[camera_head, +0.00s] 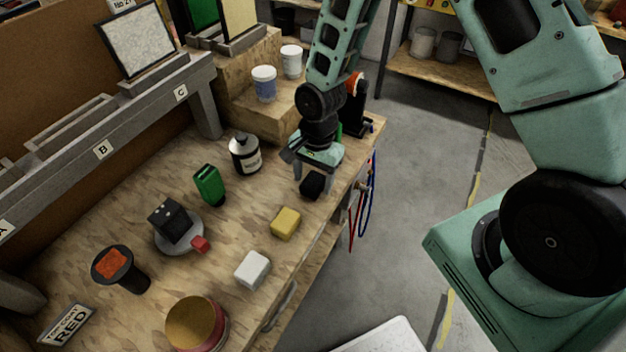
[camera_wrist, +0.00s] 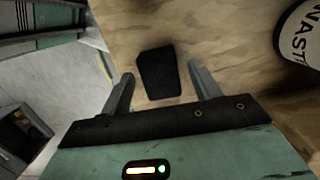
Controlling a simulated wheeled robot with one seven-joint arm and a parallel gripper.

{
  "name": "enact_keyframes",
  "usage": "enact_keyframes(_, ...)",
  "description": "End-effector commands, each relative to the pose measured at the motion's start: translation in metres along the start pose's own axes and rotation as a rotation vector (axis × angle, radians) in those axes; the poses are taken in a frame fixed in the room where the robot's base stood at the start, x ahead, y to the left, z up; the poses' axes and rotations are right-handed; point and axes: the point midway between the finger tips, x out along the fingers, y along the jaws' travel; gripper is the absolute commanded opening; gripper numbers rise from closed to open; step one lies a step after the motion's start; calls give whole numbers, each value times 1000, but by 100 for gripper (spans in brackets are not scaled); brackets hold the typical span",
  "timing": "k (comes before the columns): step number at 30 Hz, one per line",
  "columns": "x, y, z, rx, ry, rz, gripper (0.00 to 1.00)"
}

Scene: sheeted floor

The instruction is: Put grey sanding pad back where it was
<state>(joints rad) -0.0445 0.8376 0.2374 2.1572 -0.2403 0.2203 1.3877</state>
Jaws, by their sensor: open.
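A dark grey, almost black pad (camera_head: 312,186) lies near the bench's right edge. It is the only pad of a grey shade that I see, and it also shows in the wrist view (camera_wrist: 160,75). My gripper (camera_head: 314,181) is open just over it. In the wrist view my gripper's fingers (camera_wrist: 160,72) stand on either side of the pad, with a gap on both sides. The fingers do not appear to touch it. A yellow pad (camera_head: 286,222) and a white pad (camera_head: 252,270) lie in a row nearer the camera.
Cups (camera_head: 264,84) stand on a wooden step behind.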

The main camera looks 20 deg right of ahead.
Motion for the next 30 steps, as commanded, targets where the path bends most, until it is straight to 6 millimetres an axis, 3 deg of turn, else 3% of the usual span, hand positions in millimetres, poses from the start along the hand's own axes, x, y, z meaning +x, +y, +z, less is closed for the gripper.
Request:
enact_keyframes(12,-78,-1,-1,1,3,-5,62)
enact_keyframes(21,-109,0,3,-19,2,-1,62)
enact_keyframes(25,-128,5,33,-204,14,-2,62)
enact_keyframes(30,-165,37,109,-728,47,8,62)
